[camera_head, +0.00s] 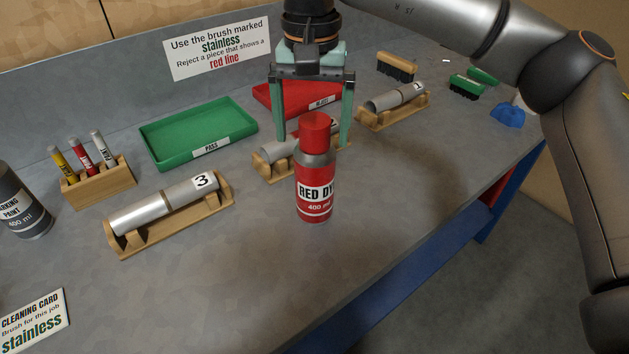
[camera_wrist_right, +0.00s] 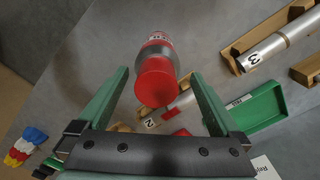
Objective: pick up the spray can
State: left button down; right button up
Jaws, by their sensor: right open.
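The red spray can (camera_head: 316,180), labelled RED DY and 400 ml, stands upright on the grey bench near its front edge. It has a red cap and a grey shoulder. My right gripper (camera_head: 313,140) is open, with its green fingers pointing down behind and above the can. In the right wrist view the can (camera_wrist_right: 156,75) shows between and beyond the open fingers of the gripper (camera_wrist_right: 158,85), with its cap toward the camera. The fingers look apart from it. A second can (camera_head: 22,205), dark grey and partly cut off, stands at the left edge. My left gripper is not in view.
Wooden cradles hold metal tubes: one marked 3 (camera_head: 165,204) at left, one (camera_head: 280,150) behind the can, one (camera_head: 396,97) farther back. A green PASS tray (camera_head: 160,163) and red tray (camera_head: 262,97) lie behind. Brushes (camera_head: 397,66) are at right.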

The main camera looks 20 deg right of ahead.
aim_at(314, 154)
jog(key=f, duration=0.5)
jog(key=shift+s+d+f, duration=0.1)
jog(key=shift+d+f, duration=0.05)
jog(key=shift+d, duration=0.05)
grip_shut()
dwell(0.6)
